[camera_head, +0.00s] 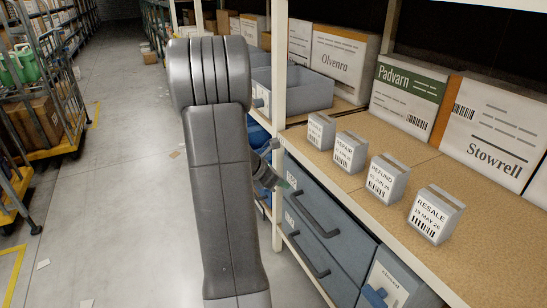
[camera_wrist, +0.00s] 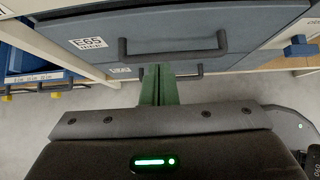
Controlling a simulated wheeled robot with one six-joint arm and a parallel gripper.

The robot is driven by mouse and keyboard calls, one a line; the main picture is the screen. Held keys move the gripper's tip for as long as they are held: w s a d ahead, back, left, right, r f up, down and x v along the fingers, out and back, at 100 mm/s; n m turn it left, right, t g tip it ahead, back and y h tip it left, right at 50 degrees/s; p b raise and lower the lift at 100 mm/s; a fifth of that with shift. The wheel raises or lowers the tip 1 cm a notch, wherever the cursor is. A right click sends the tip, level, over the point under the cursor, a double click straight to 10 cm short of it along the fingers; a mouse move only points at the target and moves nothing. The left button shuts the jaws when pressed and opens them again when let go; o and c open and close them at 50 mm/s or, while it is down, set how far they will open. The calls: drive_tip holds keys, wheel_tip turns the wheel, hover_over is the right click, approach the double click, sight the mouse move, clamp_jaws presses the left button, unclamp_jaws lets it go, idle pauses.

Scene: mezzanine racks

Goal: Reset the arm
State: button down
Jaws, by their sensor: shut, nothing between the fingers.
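My gripper (camera_wrist: 158,85) shows in the wrist view as two green fingers pressed together, with nothing between them. It points at the front of a grey drawer (camera_wrist: 172,30) with a dark bar handle and a label. In the head view my arm rises through the middle and bends down at the right, so that the gripper is mostly hidden beside the rack's drawers (camera_head: 309,228). I cannot tell whether the fingers touch the drawer front.
Several small labelled boxes (camera_head: 434,214) stand on the shelf (camera_head: 365,190) above the drawers. Larger cartons (camera_head: 405,94) stand behind them. A rack post (camera_head: 279,60) is close to my arm. A wheeled cage cart (camera_head: 45,115) stands left; the aisle floor (camera_head: 110,200) between is mostly clear.

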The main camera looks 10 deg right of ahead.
drive_tip(key=shift+f, duration=0.1)
drive_tip(key=b, duration=0.2)
approach(317, 192)
drive_tip(key=x, duration=0.6)
drive_tip(key=shift+a+f, duration=0.3)
drive_tip(key=shift+f, duration=0.05)
drive_tip(key=shift+w+d, duration=0.1)
drive_tip(key=shift+d, duration=0.25)
drive_tip(key=shift+r, duration=0.2)
